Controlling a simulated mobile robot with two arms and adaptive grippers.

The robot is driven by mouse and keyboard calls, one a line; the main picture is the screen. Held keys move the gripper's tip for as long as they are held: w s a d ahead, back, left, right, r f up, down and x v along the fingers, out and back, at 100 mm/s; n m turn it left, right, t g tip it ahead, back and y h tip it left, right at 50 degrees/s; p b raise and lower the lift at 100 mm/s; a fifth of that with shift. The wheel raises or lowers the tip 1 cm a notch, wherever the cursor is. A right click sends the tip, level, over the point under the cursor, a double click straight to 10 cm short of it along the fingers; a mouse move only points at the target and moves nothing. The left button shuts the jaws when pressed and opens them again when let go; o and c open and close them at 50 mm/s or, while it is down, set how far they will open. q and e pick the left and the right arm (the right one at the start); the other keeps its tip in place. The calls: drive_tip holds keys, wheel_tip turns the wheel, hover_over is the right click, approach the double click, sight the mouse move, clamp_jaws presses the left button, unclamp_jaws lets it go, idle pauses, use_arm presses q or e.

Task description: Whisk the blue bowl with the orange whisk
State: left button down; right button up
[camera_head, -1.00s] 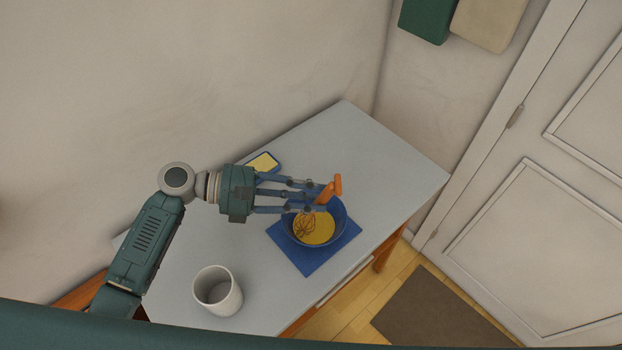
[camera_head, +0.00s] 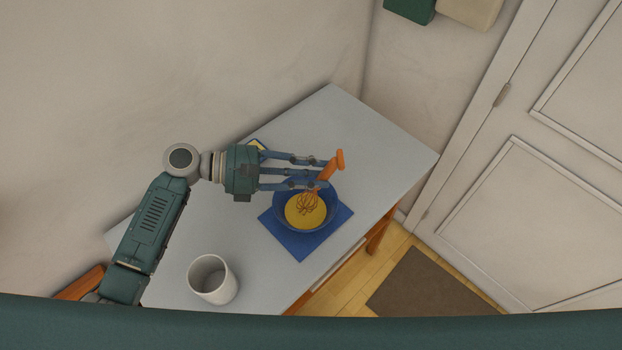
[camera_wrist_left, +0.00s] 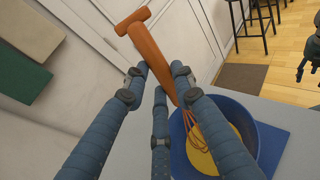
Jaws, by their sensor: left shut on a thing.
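The orange whisk (camera_head: 335,164) is held by my left gripper (camera_head: 322,172), which is shut on its handle. The whisk is tilted, with its wire end over or in the blue bowl (camera_head: 333,213), which holds yellow contents. The bowl sits on a blue mat (camera_head: 300,246) on the grey table. In the left wrist view the whisk handle (camera_wrist_left: 150,60) is between the blue fingers, and its wires reach into the bowl (camera_wrist_left: 242,112). Whether the wires touch the yellow contents is hard to tell.
A white cup (camera_head: 212,280) stands on the table (camera_head: 375,140) near its front left. The table's far right is clear.

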sight(325, 166)
use_arm(q)
drive_tip(key=shift+s+d, duration=0.15)
drive_tip(key=shift+s, duration=0.2)
drive_tip(key=shift+w+a+r, duration=0.1)
drive_tip(key=shift+w+a, duration=0.1)
drive_tip(key=shift+w, duration=0.1)
drive_tip(key=shift+r, duration=1.55)
wheel_tip(325, 166, up, 7)
idle(1.1)
